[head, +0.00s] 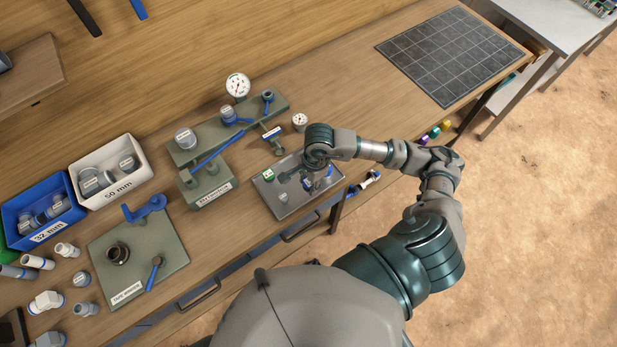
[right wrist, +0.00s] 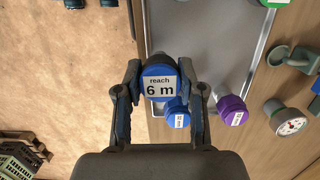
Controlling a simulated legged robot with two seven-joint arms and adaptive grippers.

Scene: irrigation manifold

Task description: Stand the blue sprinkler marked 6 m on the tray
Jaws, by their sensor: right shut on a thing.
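The blue sprinkler marked "reach 6 m" (right wrist: 160,84) is between the two fingers of my right gripper (right wrist: 163,92), which is shut on it. Its label faces the wrist camera. The grey metal tray (right wrist: 205,42) lies behind it in the right wrist view, with the sprinkler overlapping the tray's edge there. In the head view my right gripper (head: 318,174) is over the right part of the tray (head: 284,208), and my wrist hides much of the held sprinkler. I cannot tell the gap between sprinkler and tray. My left gripper is not in view.
A pressure gauge (right wrist: 290,126) is further right. A green-labelled piece (head: 268,174) stands at the tray's left.

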